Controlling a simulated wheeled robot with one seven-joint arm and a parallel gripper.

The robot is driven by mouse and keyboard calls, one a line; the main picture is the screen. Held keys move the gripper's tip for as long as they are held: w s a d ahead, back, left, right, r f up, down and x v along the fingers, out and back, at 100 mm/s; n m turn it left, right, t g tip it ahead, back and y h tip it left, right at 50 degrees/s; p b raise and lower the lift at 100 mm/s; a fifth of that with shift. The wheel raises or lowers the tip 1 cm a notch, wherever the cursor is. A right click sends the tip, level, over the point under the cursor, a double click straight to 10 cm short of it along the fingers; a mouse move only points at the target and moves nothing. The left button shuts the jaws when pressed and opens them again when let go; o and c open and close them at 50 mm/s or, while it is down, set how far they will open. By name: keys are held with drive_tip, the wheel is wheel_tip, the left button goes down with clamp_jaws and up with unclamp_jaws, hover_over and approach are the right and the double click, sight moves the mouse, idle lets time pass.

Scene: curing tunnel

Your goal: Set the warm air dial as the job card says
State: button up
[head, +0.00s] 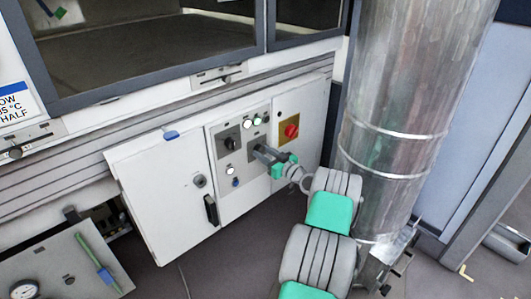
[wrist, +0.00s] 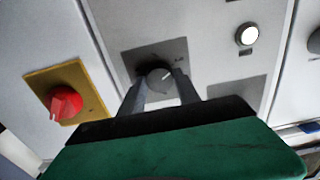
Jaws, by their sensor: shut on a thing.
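My gripper (head: 257,152) is at the control panel, its fingers either side of a dark round dial (wrist: 158,76) on a grey plate (wrist: 140,60). In the wrist view a pale mark on the dial points toward the upper right. Small lettering on the plate is too blurred to read. In the head view the gripper hides this dial. A second dark dial (head: 232,143) sits on a plate to its left. I cannot read which dial is for warm air. A job card (head: 14,104) at the left edge is cut off; it shows "OW", "5 °C" and "HALF".
A red rotary switch (head: 291,131) on a yellow plate is right of the dial; it also shows in the wrist view (wrist: 66,103). A white lamp (head: 230,171) is lower left. A large metal duct (head: 405,100) stands close on the right. A cabinet door (head: 160,195) is left.

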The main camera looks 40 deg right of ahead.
drive_tip(key=shift+a, duration=0.1)
clamp_jaws()
